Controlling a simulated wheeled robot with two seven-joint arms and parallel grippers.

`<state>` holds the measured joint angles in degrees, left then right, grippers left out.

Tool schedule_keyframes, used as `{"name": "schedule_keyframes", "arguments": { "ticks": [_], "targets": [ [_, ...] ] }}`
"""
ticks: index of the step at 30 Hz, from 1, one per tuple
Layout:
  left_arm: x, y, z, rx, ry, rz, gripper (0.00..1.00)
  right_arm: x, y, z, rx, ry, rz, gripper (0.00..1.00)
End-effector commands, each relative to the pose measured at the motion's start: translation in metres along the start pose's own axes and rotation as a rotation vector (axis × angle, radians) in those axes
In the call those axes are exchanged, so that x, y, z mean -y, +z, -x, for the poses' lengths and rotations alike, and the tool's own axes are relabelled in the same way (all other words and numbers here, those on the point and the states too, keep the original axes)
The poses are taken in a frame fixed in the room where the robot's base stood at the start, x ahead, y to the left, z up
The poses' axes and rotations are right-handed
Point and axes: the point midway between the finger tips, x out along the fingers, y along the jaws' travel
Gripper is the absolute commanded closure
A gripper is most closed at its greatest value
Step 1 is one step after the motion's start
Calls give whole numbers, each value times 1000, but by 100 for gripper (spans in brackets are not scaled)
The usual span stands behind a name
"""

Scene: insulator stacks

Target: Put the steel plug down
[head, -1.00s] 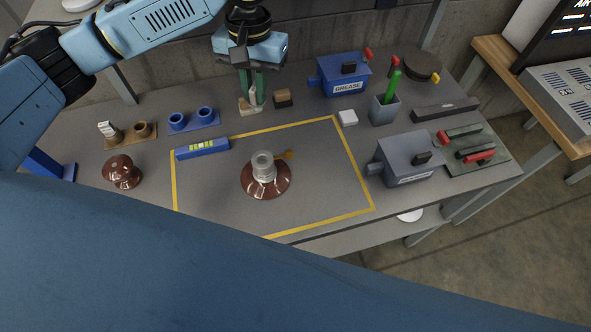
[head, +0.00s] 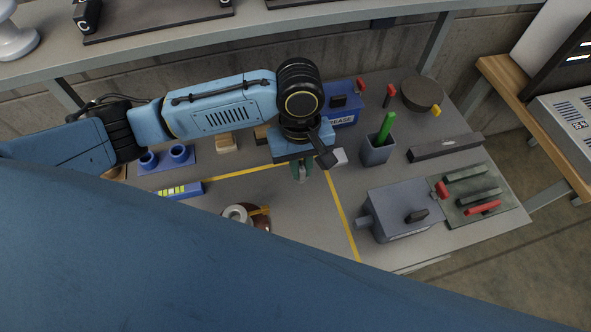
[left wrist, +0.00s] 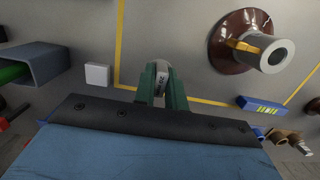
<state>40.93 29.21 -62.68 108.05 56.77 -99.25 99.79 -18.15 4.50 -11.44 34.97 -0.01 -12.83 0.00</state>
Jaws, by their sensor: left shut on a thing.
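My left gripper (head: 302,173) is shut on a small grey metal piece, which looks like the steel plug (left wrist: 162,76). Its green fingers cover much of it. In the head view it shows close to the far right corner of the yellow outline (head: 343,215). I cannot tell whether the plug touches the table. The brown insulator (left wrist: 230,52) with a grey cap (left wrist: 270,53) stands apart from the gripper, inside the outline, with a brass-coloured piece beside the cap. In the head view the insulator is partly hidden by a blue body. My right gripper is not in view.
A white block (head: 340,157) lies close to the gripper, right of it. A grey cup (head: 377,151), a grey box (head: 400,212) and a tool mat (head: 480,212) stand further right. A blue level (head: 180,190) lies left. The outline's middle has bare table.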

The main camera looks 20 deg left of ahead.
Motion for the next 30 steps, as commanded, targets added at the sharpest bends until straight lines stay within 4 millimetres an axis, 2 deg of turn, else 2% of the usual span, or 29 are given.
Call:
{"name": "schedule_keyframes", "arguments": {
  "ticks": [8,12,24,25,29,30],
  "targets": [
    [0,-6,-39,-1,-1,0,100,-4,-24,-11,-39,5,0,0],
    [0,-8,-53,-2,1,0,100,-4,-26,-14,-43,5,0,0],
    [0,-7,-56,-1,1,-1,100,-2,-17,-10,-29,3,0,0],
    [0,-8,-56,-1,1,-2,84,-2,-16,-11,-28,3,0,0],
    [0,-8,-56,-2,1,-2,67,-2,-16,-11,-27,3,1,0],
    [0,-8,-56,-2,1,-2,66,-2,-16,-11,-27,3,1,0]
  ]
}}
